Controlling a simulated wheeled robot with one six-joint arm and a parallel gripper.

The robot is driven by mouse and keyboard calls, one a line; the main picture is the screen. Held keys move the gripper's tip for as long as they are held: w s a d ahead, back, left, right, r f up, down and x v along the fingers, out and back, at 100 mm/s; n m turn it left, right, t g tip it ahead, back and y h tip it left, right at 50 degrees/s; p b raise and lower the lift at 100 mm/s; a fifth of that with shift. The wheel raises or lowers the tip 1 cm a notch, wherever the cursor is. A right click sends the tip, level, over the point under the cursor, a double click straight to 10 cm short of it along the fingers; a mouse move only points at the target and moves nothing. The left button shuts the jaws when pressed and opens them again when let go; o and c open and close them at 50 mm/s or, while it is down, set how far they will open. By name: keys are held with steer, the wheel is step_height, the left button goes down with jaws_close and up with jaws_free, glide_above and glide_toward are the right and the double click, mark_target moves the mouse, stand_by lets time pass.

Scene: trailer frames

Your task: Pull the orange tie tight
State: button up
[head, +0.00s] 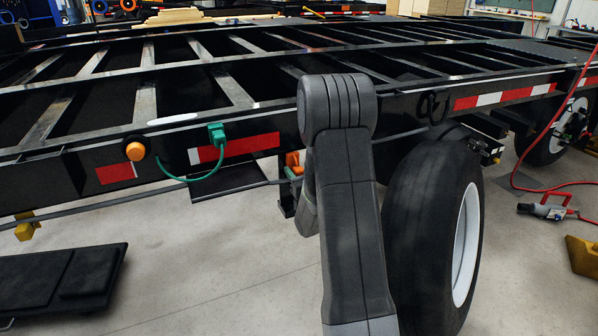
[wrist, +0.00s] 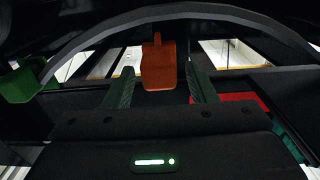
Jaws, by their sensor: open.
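The orange tie (wrist: 158,68) shows in the wrist view as an orange block with a small tab on top, near the upper middle. My gripper (wrist: 161,76) is open, with one dark green finger on each side of the block. I cannot tell whether either finger touches it. In the head view an orange piece (head: 292,159), likely the same tie, shows below the frame rail just left of my arm. My arm hides part of it and my gripper there. A dark curved band arches across the wrist view; I cannot tell whether it belongs to the tie.
A green block with a green cable (head: 217,134) is on the rail, left of my arm. An orange round lamp (head: 135,150) is further left. The black trailer frame (head: 60,160) spans the view. A large tire (head: 425,225) stands right of my arm. Bare floor (head: 210,270) lies left.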

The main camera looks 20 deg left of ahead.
mark_target(301, 172)
steer(key=shift+w+a, duration=0.25)
jaws_close()
steer(key=shift+b+v, duration=0.9)
steer(key=shift+v, duration=0.5)
steer(key=shift+s+d, duration=0.35)
steer(key=shift+d, duration=0.1)
jaws_free()
